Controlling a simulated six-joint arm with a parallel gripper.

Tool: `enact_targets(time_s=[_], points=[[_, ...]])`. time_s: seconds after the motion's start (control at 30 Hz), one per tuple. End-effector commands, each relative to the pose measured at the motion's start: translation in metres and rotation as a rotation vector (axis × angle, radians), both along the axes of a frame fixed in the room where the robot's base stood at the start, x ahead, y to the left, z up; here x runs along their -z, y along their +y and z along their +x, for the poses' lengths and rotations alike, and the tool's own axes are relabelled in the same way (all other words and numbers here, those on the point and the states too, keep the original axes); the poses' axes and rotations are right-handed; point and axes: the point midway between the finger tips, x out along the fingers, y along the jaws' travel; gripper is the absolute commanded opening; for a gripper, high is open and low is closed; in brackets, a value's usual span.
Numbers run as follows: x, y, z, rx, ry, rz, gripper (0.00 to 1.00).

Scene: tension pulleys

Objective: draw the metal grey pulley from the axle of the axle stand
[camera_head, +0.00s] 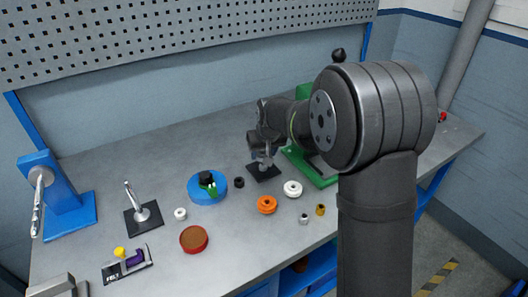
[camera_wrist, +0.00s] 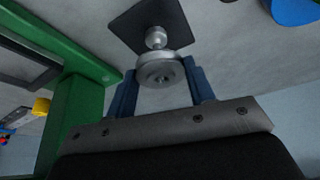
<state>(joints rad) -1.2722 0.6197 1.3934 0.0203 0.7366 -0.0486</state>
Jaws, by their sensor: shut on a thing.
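The metal grey pulley (camera_wrist: 160,72) is in the middle of the wrist view, between the two blue fingers of my gripper (camera_wrist: 161,76), which is shut on its rim. The tip of the axle shows in the pulley's centre. Behind the pulley, the axle stand has a round grey hub (camera_wrist: 155,38) and a dark square base (camera_wrist: 174,18). In the head view my gripper (camera_head: 263,152) is low over the stand's dark base (camera_head: 265,174), and the pulley is mostly hidden there. How far along the axle the pulley sits is hard to tell.
A green stand (camera_head: 318,171) is close on the right in the head view. Orange (camera_head: 267,205) and white (camera_head: 292,189) pulleys lie in front, and a blue round holder (camera_head: 207,195) is to the left. A second dark-based stand (camera_head: 143,216) is farther left.

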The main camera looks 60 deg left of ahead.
Motion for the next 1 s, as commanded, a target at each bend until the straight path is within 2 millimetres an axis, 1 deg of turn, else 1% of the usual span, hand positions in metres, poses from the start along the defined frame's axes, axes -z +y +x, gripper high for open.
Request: enact_targets(time_s=[0.7, 1.0], points=[[-0.033, 0.000, 0.000, 0.000, -0.001, 0.002, 0.25], [-0.035, 0.000, 0.000, 0.000, 0.000, 0.001, 0.25]])
